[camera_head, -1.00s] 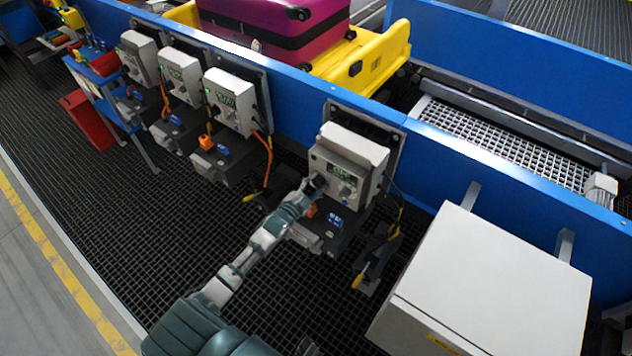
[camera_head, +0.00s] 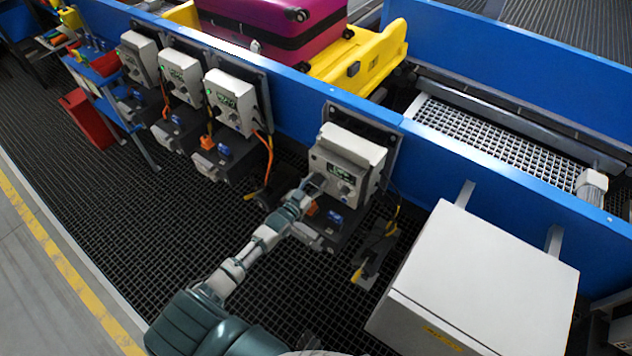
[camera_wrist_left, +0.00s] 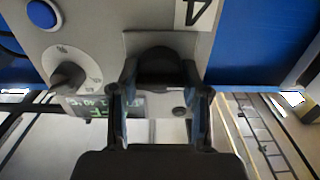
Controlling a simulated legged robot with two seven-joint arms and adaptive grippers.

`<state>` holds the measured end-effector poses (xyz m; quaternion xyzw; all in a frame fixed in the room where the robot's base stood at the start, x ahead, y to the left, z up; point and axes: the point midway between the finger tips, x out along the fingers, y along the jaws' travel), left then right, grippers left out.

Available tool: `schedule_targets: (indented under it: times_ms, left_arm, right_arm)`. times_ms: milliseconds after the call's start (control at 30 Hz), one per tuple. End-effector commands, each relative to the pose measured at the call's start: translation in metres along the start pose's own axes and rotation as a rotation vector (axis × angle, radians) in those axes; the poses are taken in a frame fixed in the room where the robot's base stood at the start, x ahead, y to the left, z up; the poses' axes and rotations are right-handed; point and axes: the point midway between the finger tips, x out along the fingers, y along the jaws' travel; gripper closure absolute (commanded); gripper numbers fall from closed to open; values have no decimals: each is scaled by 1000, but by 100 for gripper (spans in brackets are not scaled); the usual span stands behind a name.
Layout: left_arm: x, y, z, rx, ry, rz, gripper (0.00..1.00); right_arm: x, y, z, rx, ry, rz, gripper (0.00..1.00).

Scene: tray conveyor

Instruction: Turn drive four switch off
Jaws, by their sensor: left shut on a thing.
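The drive four box (camera_head: 350,150) is a pale grey control unit on the blue conveyor wall, the nearest in the row. In the left wrist view its face shows a label with a 4 (camera_wrist_left: 200,12), upside down. My left gripper (camera_head: 315,183) is at the lower left of the box face. In the left wrist view the gripper (camera_wrist_left: 160,82) is shut on a black rotary switch (camera_wrist_left: 160,63), one finger on each side. The switch's exact setting is hidden by the fingers. A separate dial knob (camera_wrist_left: 68,78) and a lit green display (camera_wrist_left: 100,105) show beside it.
More drive boxes (camera_head: 232,100) with orange cables line the wall to the left. A large grey cabinet (camera_head: 480,270) stands to the right. A purple suitcase (camera_head: 270,25) lies in a yellow tray (camera_head: 375,60) behind the wall. The dark grated floor (camera_head: 130,215) is open.

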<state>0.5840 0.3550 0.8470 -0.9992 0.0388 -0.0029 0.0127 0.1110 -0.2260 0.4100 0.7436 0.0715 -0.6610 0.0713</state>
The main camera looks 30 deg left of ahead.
Motion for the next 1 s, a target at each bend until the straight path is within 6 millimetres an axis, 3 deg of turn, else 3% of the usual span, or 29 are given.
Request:
schedule_targets:
  times_ms: [33, 600, 633, 700, 1000]
  left_arm:
    - [-3, 1, 10, -12, -23, 1, 89]
    - [-3, 2, 11, -43, -24, 2, 89]
    - [-3, 2, 11, -43, -24, 2, 49]
    - [-3, 2, 10, -42, -22, 2, 31]
    - [-2, 1, 4, -40, -10, 1, 28]
  right_arm:
    - [1, 0, 1, 0, -1, 0, 60]
    - [2, 0, 4, -1, -1, 0, 60]
    - [2, 0, 4, -1, -1, 0, 60]
    - [2, 0, 4, -1, -1, 0, 60]
    - [1, 0, 3, 1, -2, 0, 60]
